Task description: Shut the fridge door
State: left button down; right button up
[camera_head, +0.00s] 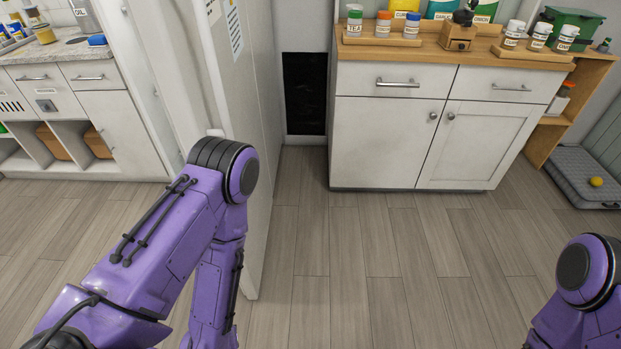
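The fridge door (240,105) is a tall white panel in the head view, left of centre, with paper sheets on its face. It stands out toward me over the floor, and its lower corner shows beside my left arm. My purple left arm comes in from the lower left, and its bent joint covers part of the door. Its gripper is out of view, and I cannot tell whether the arm touches the door. My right arm shows only at the lower right corner; its gripper is also out of view.
A white cabinet (385,140) with a wooden top holding jars stands at the back centre. A counter with drawers (90,77) stands at the left. A grey pet bed (570,168) with a yellow ball (596,182) lies at the right. The wood floor (355,265) in the middle is clear.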

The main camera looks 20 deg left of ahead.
aim_at(198, 58)
jog(key=z, duration=0.55)
jog(key=i, duration=1.25)
jog(key=u, duration=1.95)
